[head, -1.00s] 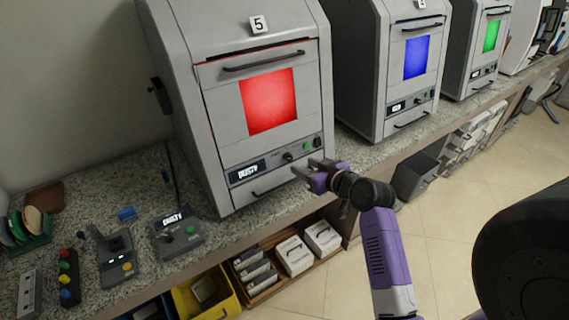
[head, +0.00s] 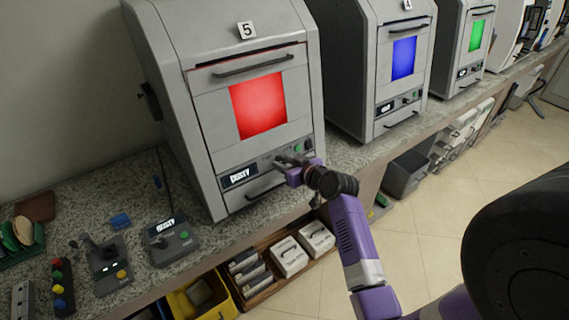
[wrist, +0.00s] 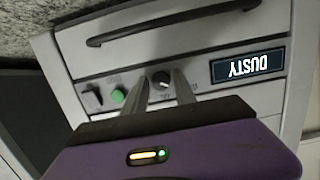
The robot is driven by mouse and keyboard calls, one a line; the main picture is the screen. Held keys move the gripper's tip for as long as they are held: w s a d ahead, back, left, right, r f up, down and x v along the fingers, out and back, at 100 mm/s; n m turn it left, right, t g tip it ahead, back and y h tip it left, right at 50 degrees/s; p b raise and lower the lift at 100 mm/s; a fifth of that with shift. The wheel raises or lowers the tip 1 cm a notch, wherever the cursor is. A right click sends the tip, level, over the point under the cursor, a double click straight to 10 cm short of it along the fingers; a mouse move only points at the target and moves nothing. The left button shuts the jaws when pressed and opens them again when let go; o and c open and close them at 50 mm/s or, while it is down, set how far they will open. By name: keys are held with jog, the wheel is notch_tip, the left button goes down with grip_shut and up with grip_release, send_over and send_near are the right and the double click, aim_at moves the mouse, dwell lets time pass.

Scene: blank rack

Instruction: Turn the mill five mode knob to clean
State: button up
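Mill five (head: 205,135) is the grey machine with the "5" tag and a glowing red window. Its front panel has a dark display reading "DUSTY" (head: 240,176), which also shows upside down in the wrist view (wrist: 248,66). The small round mode knob (wrist: 161,78) sits between a green button (wrist: 118,95) and the display. My gripper (head: 287,162) is at the panel, covering most of the knob in the head view. In the wrist view my gripper (wrist: 163,84) is open, with one finger on each side of the knob. I cannot tell whether the fingers touch it.
A bar handle (wrist: 170,22) runs along the mill front below the controls. A small dark control box (head: 172,243) also reads "DUSTY" on the counter at left. Mill four (head: 350,90) stands to the right.

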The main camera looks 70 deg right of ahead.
grip_shut()
jog(key=shift+m, duration=0.3)
jog(key=m+y, duration=0.1)
jog(key=m, duration=0.3)
jog(key=shift+t, duration=0.4)
jog(key=m+t, duration=0.1)
jog(key=m, duration=0.5)
jog(key=m+t, duration=0.1)
jog(key=m, duration=0.5)
jog(key=shift+y, duration=0.3)
jog(key=m, duration=0.5)
jog(key=shift+f+m+t+h+p, duration=0.1)
jog(key=shift+m+t+h+p, duration=0.2)
jog(key=shift+t+h+p, duration=0.1)
jog(key=shift+m, duration=0.3)
